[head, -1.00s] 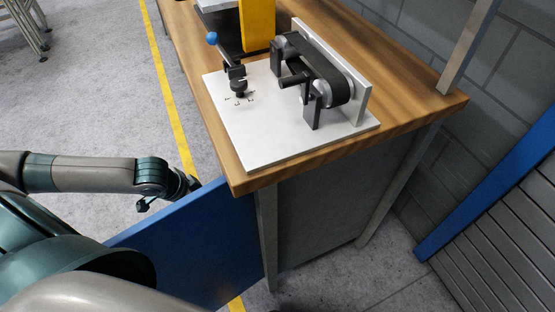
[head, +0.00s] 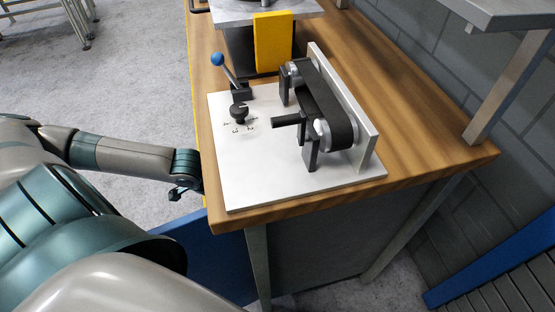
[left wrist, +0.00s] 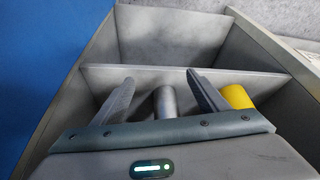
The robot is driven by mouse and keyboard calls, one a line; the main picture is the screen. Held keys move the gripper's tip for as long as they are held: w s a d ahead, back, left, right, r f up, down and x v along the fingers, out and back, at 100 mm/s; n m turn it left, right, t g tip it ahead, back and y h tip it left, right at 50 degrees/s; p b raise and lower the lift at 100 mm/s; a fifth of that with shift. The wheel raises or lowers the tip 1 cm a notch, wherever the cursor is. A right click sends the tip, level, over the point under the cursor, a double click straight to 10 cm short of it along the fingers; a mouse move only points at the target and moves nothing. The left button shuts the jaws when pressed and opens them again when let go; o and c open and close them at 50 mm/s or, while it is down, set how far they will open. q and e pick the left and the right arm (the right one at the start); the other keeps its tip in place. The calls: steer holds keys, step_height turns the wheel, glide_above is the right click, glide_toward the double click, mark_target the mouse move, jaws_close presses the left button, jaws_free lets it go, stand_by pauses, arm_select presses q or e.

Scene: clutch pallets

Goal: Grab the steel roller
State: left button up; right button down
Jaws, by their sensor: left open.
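A grey steel roller (left wrist: 165,102) stands in a grey compartment in the left wrist view, and its lower part is hidden by my gripper body. My left gripper (left wrist: 160,82) is open, with one finger on each side of the roller. Gaps show between the roller and both fingers. In the head view, my left arm comes in from the left and its wrist ends beside the workbench's left edge; the fingers are hidden there. My right gripper is in neither view.
A yellow cylinder (left wrist: 238,97) is just right of the right finger. A grey divider (left wrist: 185,78) crosses the container, with an empty compartment beyond. The wooden workbench (head: 420,120) carries a white board (head: 270,180) with a belt mechanism (head: 325,105) and a blue-knobbed lever (head: 218,59).

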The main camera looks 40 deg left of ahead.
arm_select(q)
steer(key=w+d, duration=0.1)
steer(key=w, duration=0.2)
steer(key=w+d, duration=0.2)
steer(key=w, duration=0.1)
steer(key=w+d, duration=0.2)
steer(key=w, duration=0.1)
steer(key=shift+w, duration=0.4)
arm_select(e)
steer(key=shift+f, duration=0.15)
arm_select(q)
steer(key=shift+w, duration=0.15)
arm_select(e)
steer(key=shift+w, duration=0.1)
arm_select(q)
steer(key=shift+w+d, duration=0.2)
steer(key=shift+w, duration=0.05)
steer(key=shift+b+x, duration=0.3)
steer(key=shift+x, duration=2.25)
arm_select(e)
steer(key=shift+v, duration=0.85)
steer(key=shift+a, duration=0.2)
